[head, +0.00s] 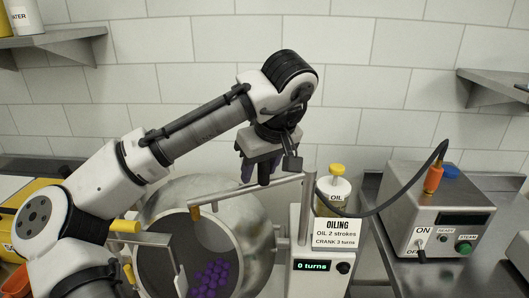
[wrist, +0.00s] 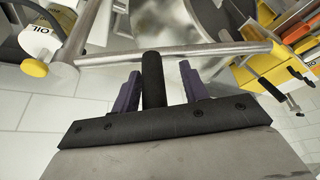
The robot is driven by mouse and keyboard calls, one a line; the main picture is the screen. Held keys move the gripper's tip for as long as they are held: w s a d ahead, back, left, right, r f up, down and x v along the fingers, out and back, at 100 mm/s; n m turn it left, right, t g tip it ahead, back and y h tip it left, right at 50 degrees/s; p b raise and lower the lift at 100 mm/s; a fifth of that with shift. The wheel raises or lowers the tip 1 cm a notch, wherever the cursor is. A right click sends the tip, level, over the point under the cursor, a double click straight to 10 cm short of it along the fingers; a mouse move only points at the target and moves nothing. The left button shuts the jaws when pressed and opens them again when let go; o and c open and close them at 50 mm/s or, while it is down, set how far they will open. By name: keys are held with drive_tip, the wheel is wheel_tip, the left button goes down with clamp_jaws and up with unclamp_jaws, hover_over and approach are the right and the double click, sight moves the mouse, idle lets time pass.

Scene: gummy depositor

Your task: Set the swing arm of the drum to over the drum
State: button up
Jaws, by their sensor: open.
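The steel drum (head: 246,215) stands at centre with its open mouth facing forward and purple gummies (head: 208,278) inside. The swing arm (head: 235,193) is a grey bar running left from its post on the oiling unit, across the front of the drum's upper part. An orange tip (head: 194,213) hangs from its left end. My gripper (head: 262,172) points down at the bar, behind and above it. In the wrist view, its two purple fingers (wrist: 158,90) are open, one on each side of a black upright handle (wrist: 153,78) on the bar (wrist: 200,49). Finger contact cannot be told.
The oiling unit (head: 320,248) reads "0 turns". An oil bottle (head: 333,190) with a yellow cap stands behind it. A steel control box (head: 432,215) with a cable is at right. Wall shelves (head: 495,88) flank the tiled wall. My arm covers the left side.

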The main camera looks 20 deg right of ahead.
drive_tip(key=v, duration=1.3)
drive_tip(key=shift+s+r, duration=0.2)
drive_tip(key=shift+r, duration=0.05)
